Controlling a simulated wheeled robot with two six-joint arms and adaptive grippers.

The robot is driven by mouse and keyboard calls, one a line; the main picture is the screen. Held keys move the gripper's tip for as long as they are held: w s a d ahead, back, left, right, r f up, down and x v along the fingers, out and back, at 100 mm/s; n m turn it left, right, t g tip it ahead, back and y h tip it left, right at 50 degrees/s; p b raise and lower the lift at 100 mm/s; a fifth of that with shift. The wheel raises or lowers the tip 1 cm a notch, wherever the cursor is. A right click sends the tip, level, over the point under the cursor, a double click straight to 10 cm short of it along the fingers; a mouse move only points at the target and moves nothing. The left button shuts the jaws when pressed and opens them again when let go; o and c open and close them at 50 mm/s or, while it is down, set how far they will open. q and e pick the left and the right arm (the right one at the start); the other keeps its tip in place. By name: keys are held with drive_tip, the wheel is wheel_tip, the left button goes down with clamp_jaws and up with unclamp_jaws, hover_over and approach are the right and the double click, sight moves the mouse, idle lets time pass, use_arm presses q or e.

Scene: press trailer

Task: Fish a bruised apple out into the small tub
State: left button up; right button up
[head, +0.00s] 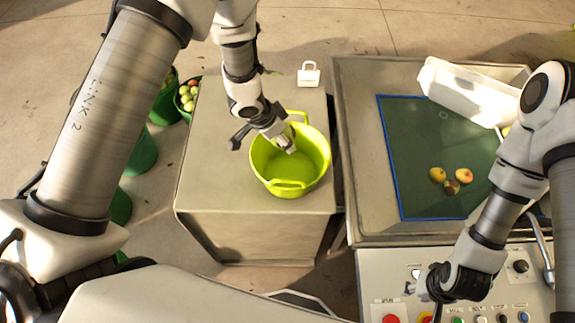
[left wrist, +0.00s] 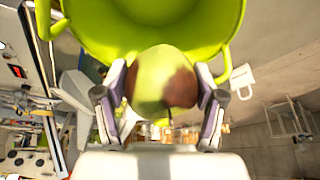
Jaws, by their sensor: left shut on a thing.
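My left gripper (head: 287,146) reaches over the lime-green two-handled tub (head: 267,179). In the left wrist view its two pads (left wrist: 165,98) are shut on a bruised apple (left wrist: 151,85), yellow-green with brown patches. The tub also shows beyond the apple in that view (left wrist: 150,30). In the head view the gripper hides the apple, and I cannot tell how far it is above the tub's floor. No other apple shows in the tub. My right gripper (head: 438,290) hangs over the control panel; its fingers are dark and small, and their opening is unclear.
The tub stands on a grey box-like stand (head: 225,190) beside a white tag-like block (head: 309,74). Right of it, a metal tray with a blue-edged green area (head: 415,140) holds several apples (head: 438,174) and a white bin (head: 450,85). Green buckets (head: 143,152) stand left.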

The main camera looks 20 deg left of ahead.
use_arm(q)
drive_tip(key=x, duration=0.1)
drive_tip(key=b+x, duration=0.1)
drive_tip(key=x, duration=0.1)
drive_tip(key=shift+w+a, duration=0.25)
drive_tip(key=shift+w, duration=0.15)
drive_tip(key=shift+s+a+r, duration=0.15)
drive_tip(key=shift+s+r, duration=0.15)
drive_tip(key=shift+r, duration=0.05)
drive_tip(key=o, duration=1.3)
drive_tip(key=shift+s+r, duration=0.1)
drive_tip(key=shift+s, duration=0.1)
drive_tip(key=shift+w+f, duration=0.2)
drive_tip(key=shift+w, duration=0.1)
drive_tip(key=v, duration=1.2)
drive_tip(key=shift+w, duration=0.15)
